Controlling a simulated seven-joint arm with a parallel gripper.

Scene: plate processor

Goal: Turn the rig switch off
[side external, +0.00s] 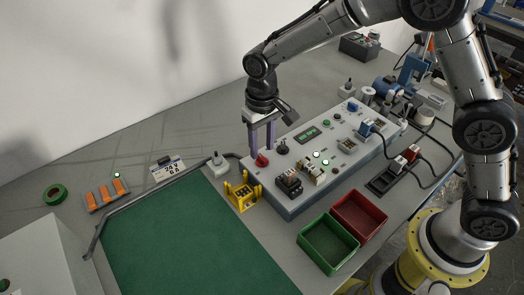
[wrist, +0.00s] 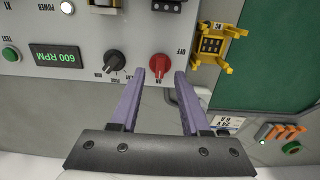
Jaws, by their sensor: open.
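The red rotary switch (wrist: 159,66) sits on the control panel in the wrist view, with an OFF label to its upper right and another small label just below it. In the side external view the red switch (side external: 262,160) is at the panel's near left end. Which label its pointer faces is too small to tell. My gripper (wrist: 160,75) is open, with one purple finger at each side of the red switch and visible gaps between. In the side external view my gripper (side external: 262,143) points down over the switch.
A black knob (wrist: 114,63) and a green display (wrist: 55,57) reading 600 RPM are left of the switch in the wrist view. A yellow holder (wrist: 212,46) stands to the right. Green (side external: 323,244) and red (side external: 358,213) bins stand before the panel (side external: 300,203).

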